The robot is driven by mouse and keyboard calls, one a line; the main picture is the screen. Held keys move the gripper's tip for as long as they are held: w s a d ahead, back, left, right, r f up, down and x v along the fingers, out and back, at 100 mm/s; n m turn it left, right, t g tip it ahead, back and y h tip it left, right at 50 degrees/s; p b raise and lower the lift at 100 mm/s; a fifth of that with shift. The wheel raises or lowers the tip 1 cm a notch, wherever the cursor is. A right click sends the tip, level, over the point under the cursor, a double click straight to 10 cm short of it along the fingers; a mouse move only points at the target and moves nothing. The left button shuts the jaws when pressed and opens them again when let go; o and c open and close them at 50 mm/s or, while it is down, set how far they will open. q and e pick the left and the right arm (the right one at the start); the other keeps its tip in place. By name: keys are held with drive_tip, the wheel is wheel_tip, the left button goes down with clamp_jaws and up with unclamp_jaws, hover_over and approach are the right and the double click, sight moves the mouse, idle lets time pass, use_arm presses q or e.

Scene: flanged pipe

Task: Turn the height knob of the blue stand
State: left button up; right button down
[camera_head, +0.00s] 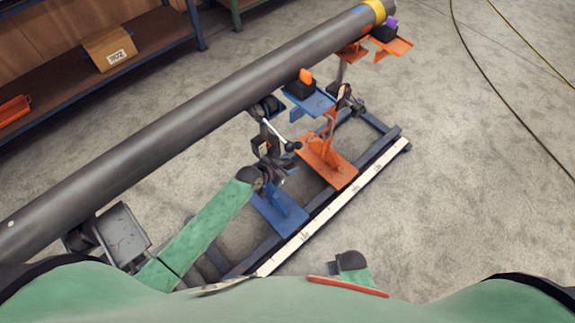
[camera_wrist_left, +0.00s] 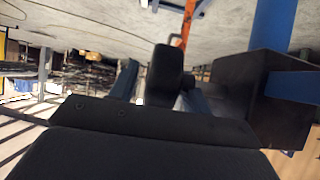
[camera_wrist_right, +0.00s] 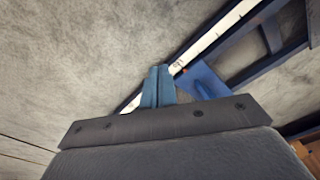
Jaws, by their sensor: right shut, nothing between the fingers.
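The blue stand shows in the head view by its base plate (camera_head: 281,212) on the dark frame; its post is partly hidden behind my left arm. A dark rounded knob (camera_head: 293,146) shows beside my left wrist. In the left wrist view a dark rounded block (camera_wrist_left: 165,72), seemingly this knob, stands between the fingers of my left gripper (camera_wrist_left: 158,78). The fingers are apart, with a gap on the left side; contact on the right side is unclear. My right gripper (camera_wrist_right: 158,86) is shut and empty, above the floor with the blue base plate (camera_wrist_right: 203,82) beyond its tips.
A long grey pipe (camera_head: 190,108) runs diagonally above the stands. An orange stand's base plate (camera_head: 327,162) is beside the blue one. A white strip (camera_head: 330,212) edges the frame. A shelf with a cardboard box (camera_head: 110,46) is at upper left. Floor at right is clear except for cables.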

use_arm(q)
drive_tip(key=shift+s+a, duration=0.2)
drive_tip(key=b+v, duration=0.2)
drive_tip(key=v, duration=0.5)
drive_tip(key=shift+r, duration=0.2)
use_arm(e)
wheel_tip(320, 180, up, 7)
drive_tip(key=w, duration=0.1)
drive_tip(key=shift+w+a+r, duration=0.15)
drive_tip(key=shift+w+a, duration=0.1)
drive_tip(key=shift+a, duration=0.15)
